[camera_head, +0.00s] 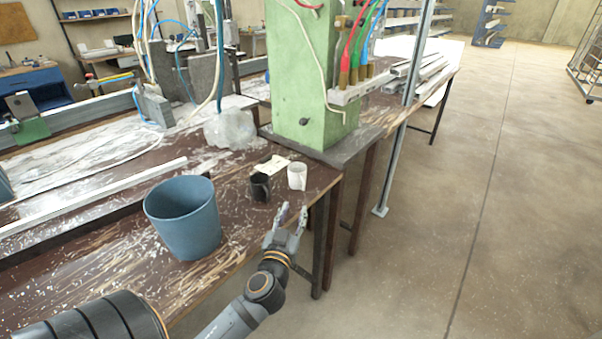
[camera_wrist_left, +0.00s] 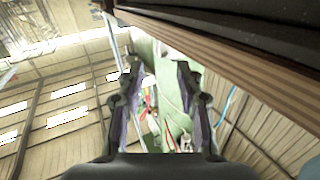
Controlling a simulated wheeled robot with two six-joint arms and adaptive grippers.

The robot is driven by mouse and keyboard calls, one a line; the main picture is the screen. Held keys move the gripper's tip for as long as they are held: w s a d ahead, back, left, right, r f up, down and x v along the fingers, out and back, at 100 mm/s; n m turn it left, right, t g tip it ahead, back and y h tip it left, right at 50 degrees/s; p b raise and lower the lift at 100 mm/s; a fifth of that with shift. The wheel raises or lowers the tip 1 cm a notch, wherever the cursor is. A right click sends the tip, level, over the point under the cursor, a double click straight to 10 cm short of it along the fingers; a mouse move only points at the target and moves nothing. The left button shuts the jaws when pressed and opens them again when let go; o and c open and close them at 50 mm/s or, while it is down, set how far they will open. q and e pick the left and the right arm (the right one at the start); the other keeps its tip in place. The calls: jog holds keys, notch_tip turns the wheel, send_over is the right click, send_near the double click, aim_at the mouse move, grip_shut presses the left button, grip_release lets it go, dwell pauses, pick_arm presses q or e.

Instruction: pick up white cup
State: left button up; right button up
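The white cup (camera_head: 297,176) stands upright on the brown bench near its front right corner. A black cup (camera_head: 260,187) stands just left of it. My left gripper (camera_head: 293,210) is in front of the bench edge, just short of the white cup and apart from it. Its two fingers are spread and nothing is between them. The left wrist view also shows the open fingers (camera_wrist_left: 158,70), with the bench edge (camera_wrist_left: 220,60) across the upper right. I cannot make out the white cup in that view. My right gripper is not in view.
A large blue bucket (camera_head: 183,220) stands on the bench left of the cups. A green machine column (camera_head: 312,80) rises behind them. A flat pale piece (camera_head: 271,164) and a clear plastic bundle (camera_head: 230,129) lie nearby. Open floor (camera_head: 490,220) is at right.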

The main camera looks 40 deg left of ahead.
aim_at(297, 210)
pick_arm(q)
jog(key=shift+w+r, duration=0.15)
jog(key=p+x, duration=0.1)
jog(key=x, duration=0.3)
jog(key=shift+w+a, duration=0.15)
jog(key=shift+w, duration=0.15)
jog(key=shift+w+a+r+p, duration=0.2)
jog(key=shift+w+r+p, duration=0.35)
jog(key=shift+w+p, duration=0.2)
jog(key=x, duration=0.2)
jog(key=shift+w+f+p, duration=0.1)
jog(key=shift+w+p, duration=0.3)
jog(key=shift+w+a+f, duration=0.1)
jog(key=shift+w+a, duration=0.1)
jog(key=shift+w, duration=0.1)
jog(key=shift+c, duration=0.4)
grip_shut()
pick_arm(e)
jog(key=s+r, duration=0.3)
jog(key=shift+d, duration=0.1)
